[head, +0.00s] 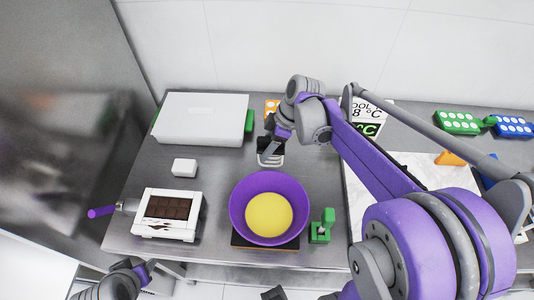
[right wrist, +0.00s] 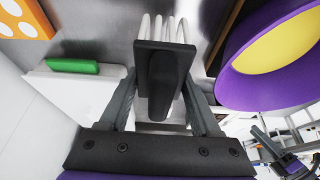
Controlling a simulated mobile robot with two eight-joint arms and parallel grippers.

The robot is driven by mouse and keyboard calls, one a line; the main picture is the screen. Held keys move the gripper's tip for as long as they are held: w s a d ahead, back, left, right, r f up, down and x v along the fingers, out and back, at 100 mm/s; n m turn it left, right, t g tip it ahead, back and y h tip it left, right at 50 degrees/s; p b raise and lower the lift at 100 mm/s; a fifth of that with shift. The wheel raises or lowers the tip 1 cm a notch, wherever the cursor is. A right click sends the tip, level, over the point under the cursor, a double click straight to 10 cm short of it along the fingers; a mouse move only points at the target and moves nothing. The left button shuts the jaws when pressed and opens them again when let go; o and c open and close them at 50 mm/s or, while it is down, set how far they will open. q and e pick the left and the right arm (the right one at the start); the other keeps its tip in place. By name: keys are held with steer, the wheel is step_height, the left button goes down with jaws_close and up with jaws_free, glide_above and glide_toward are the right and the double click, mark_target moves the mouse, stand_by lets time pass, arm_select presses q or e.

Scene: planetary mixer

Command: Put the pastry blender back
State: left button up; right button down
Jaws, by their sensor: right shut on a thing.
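The pastry blender has a black handle and pale wire loops. In the head view its loops (head: 271,160) show just behind the purple bowl (head: 240,195), which holds something yellow. My right gripper (head: 270,146) is shut on its black handle. In the right wrist view the handle (right wrist: 165,75) lies between the fingers, with the loops pointing away from the gripper. I cannot tell whether the loops touch the counter. The bowl (right wrist: 240,88) is at the right there, apart from the blender. My left gripper (head: 162,268) is at the lower left, off the counter's front edge; its opening is unclear.
A white case (head: 203,118) with a green end lies at the back left. A small white block (head: 184,167), a chocolate box (head: 170,212) and a green tool (head: 321,226) are on the counter (head: 222,165). An orange piece (right wrist: 20,18) is near the blender.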

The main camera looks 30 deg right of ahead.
steer(key=shift+f, duration=1.85)
steer(key=shift+f, duration=0.1)
steer(key=shift+f, duration=0.15)
steer(key=shift+c, duration=0.5)
jaws_free()
steer(key=shift+d+r, duration=0.1)
steer(key=shift+r, duration=0.45)
steer(key=v, duration=1.1)
steer(key=shift+s+r+p, duration=0.1)
steer(key=shift+r+p, duration=0.1)
steer(key=shift+p, duration=0.15)
